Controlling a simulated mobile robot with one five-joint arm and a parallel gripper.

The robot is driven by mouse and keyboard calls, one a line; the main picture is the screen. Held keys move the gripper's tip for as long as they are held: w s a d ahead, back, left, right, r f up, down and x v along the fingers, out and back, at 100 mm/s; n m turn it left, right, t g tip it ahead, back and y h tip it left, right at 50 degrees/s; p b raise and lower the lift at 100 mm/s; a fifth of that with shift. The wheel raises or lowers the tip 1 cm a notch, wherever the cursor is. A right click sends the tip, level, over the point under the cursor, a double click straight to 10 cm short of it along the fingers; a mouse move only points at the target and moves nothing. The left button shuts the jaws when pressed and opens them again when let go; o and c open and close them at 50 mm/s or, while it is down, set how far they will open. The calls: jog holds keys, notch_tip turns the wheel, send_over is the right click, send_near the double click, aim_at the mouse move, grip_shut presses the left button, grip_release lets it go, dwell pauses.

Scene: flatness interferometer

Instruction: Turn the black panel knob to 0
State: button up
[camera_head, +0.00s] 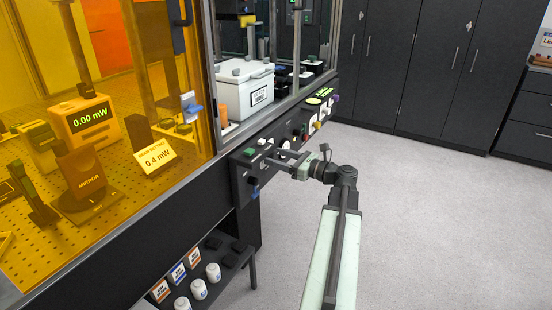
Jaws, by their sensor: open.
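The control panel (241,186) runs along the front edge of the bench, with several small knobs and buttons. A dark round knob (253,181) shows low on its near end. A white round dial (284,143) sits farther along, partly behind my gripper. At this size I cannot tell which control is the black panel knob, or read its setting. My gripper (272,159) is open at the near part of the panel, its fingers pointing left toward the panel face. The fingers hide part of the panel, and contact with a control cannot be made out.
An orange enclosure window (180,60) covers the bench at left. A white box (245,88) stands behind the panel. A shelf with white jars (198,289) and small boxes is below. Dark cabinets (430,70) line the back. The grey floor (440,220) at right is clear.

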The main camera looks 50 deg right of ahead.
jog(key=shift+w, duration=0.1)
jog(key=c, duration=1)
jog(key=shift+w+a, duration=0.15)
jog(key=shift+a, duration=0.15)
grip_shut()
jog(key=shift+d, duration=0.2)
